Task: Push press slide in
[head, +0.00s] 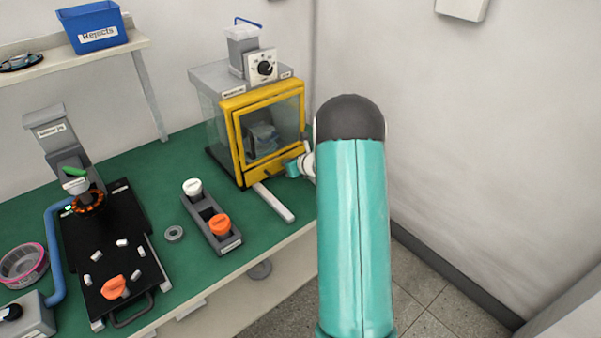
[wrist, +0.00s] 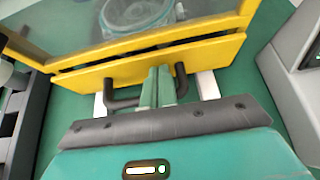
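The press (head: 262,118) stands at the back right of the green bench, with a yellow-framed clear guard and a grey top. Its slide shows a yellow front plate (wrist: 150,62) with a black bar handle (wrist: 126,100), close under the guard frame. White rails (wrist: 208,86) run out below the plate. My gripper (wrist: 157,84) is at the handle, its green fingers close together between the handle's two ends. Whether they grip the bar or only touch it is hidden. In the head view my gripper (head: 297,166) is at the press's lower right front, partly hidden by my arm.
A grey holder (head: 212,222) with white and orange knobs stands left of the press. A black slide tray (head: 105,240) with small white parts and an orange piece lies further left. A blue Rejects bin (head: 92,27) sits on the shelf. A grey box (wrist: 292,70) is close on the wrist view's right.

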